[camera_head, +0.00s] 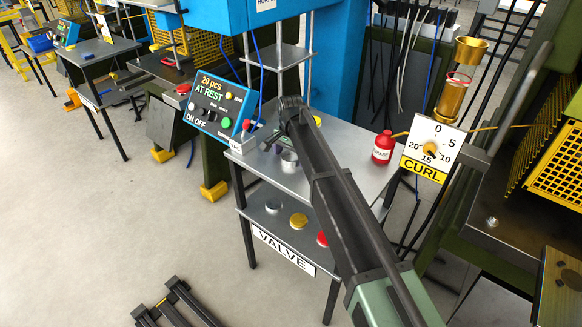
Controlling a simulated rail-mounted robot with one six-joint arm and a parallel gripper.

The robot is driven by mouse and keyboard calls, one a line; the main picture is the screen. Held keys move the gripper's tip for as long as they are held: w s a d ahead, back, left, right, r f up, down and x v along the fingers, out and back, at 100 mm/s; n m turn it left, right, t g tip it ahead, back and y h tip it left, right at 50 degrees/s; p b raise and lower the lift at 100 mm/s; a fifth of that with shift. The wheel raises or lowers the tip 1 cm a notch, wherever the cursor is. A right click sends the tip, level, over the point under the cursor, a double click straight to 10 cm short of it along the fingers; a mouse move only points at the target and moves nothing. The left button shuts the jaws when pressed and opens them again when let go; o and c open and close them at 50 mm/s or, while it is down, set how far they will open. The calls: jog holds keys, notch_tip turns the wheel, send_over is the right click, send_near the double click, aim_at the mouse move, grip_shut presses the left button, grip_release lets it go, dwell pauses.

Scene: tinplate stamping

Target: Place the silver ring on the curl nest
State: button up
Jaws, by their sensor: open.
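A small silver round piece (289,163), looking like a ring or short cup, stands on the upper top of the steel table in the middle. I cannot tell for sure that it is the silver ring. The end of my arm reaches over this table, and my gripper (271,141) is just left of and above the silver piece, apart from it as far as I can see. It is open; its fingertips are small and partly hidden by the arm. At the right, a CURL dial sign (433,150) stands by a dark machine bed. A small silver round fitting (492,221) on that bed may be the curl nest.
A red bottle (383,147) stands at the table's right. The lower shelf holds grey (273,206), gold (298,221) and red (322,238) round pieces. A control panel (208,103) stands at the table's left. A yellow mesh guard (555,165) is far right.

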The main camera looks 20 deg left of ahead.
jog(key=shift+r, duration=0.2)
jog(key=shift+c, duration=0.5)
jog(key=c, duration=0.9)
jog(key=shift+r, duration=0.1)
